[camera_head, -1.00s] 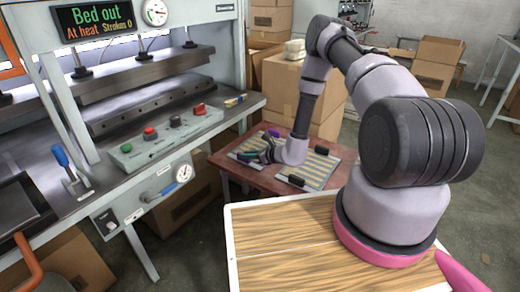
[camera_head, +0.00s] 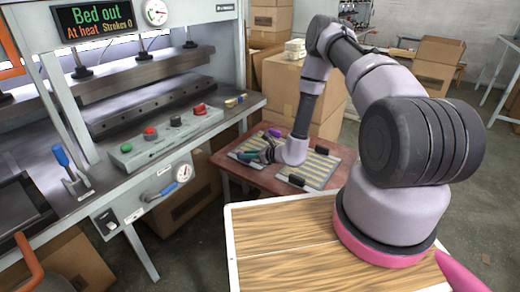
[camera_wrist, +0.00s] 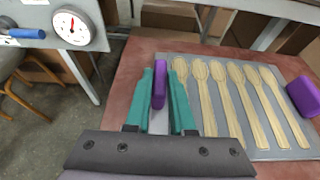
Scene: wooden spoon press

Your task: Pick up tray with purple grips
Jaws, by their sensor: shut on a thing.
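The tray with purple grips (camera_wrist: 223,66) is a flat grey plate bearing several wooden spoons (camera_wrist: 228,92). It lies on the small reddish table. In the wrist view its near purple grip (camera_wrist: 159,82) stands between the teal fingers of my gripper (camera_wrist: 160,98), which is shut on it. The other purple grip (camera_wrist: 303,96) is at the right edge. In the head view my gripper (camera_head: 255,152) is at the left tray, partly hiding it, and one purple grip (camera_head: 274,133) shows behind.
A second tray of spoons with black grips (camera_head: 321,151) lies to the right on the same reddish table (camera_head: 228,163). The press (camera_head: 150,85) stands at left; its sign reads "Bed out". Cardboard boxes (camera_head: 285,85) stand behind.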

